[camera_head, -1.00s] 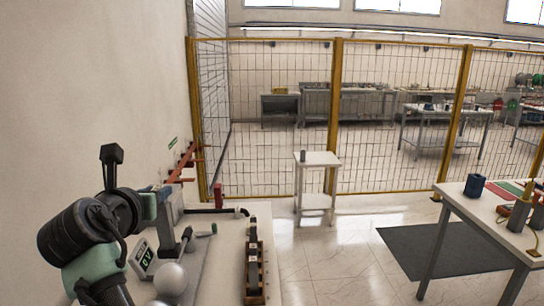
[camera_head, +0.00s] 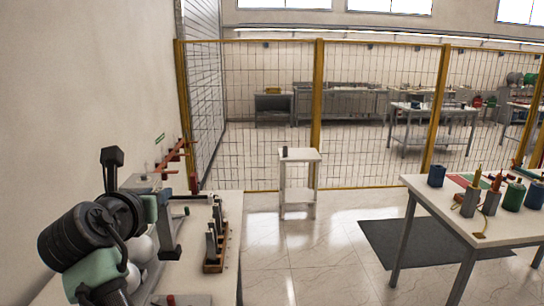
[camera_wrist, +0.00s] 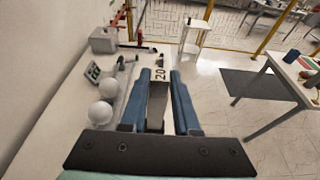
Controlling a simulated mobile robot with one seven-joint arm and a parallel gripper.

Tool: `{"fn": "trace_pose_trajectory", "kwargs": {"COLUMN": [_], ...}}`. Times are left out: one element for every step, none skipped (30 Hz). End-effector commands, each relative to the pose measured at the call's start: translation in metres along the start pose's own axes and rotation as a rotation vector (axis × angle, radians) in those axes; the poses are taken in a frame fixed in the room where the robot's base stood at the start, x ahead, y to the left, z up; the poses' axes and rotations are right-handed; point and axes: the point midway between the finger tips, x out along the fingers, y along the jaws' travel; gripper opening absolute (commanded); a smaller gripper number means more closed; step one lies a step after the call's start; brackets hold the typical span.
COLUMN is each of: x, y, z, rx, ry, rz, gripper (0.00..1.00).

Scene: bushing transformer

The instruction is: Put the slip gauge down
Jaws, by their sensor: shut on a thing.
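The slip gauge (camera_wrist: 160,88), a pale block marked "20", is between the two blue fingers of my gripper (camera_wrist: 159,76) in the wrist view. The fingers are closed against its sides, and its lower part is in shadow between them. The grip is over the white left-hand bench, near its right edge in the wrist view. I cannot tell the height of the block above the bench top.
The left bench (camera_head: 228,212) carries a wooden rack (camera_head: 215,262) with upright blocks. White balls (camera_wrist: 100,112), a small display (camera_wrist: 93,72) and a grey box (camera_wrist: 103,40) stand left of my fingers. A small stand (camera_head: 298,156) and another table (camera_head: 420,190) are apart, with open floor between.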

Motion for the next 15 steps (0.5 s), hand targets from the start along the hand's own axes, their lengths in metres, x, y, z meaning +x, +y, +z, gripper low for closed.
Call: {"fn": "trace_pose_trajectory", "kwargs": {"x": [-0.002, -0.003, -0.004, -0.006, -0.007, -0.009, -0.010, -0.012, -0.015, -0.017, -0.018, -0.021, -0.024, -0.027, -0.030], "y": [-0.004, -0.005, -0.007, -0.008, -0.009, -0.011, -0.014, -0.017, -0.019, -0.021, -0.024, -0.028, -0.031, -0.034, -0.039], "z": [-0.006, -0.009, -0.013, -0.017, -0.019, -0.024, -0.030, -0.035, -0.041, -0.046, -0.051, -0.061, -0.067, -0.074, -0.085], "rx": [0.001, 0.001, 0.002, 0.002, 0.002, 0.002, 0.002, 0.003, 0.003, 0.004, 0.005, 0.005, 0.006, 0.006, 0.008], "ry": [0.000, -0.001, 0.000, 0.000, -0.001, 0.000, 0.001, 0.001, 0.001, 0.001, 0.002, 0.003, 0.003, 0.004, 0.006], "rz": [-0.002, -0.002, -0.003, -0.003, -0.003, -0.003, -0.005, -0.007, -0.007, -0.006, -0.007, -0.010, -0.011, -0.012, -0.013], "gripper": [0.00, 0.00, 0.00, 0.00, 0.00, 0.00, 0.00, 0.00, 0.00, 0.00, 0.00, 0.00, 0.00, 0.00, 0.00]}}
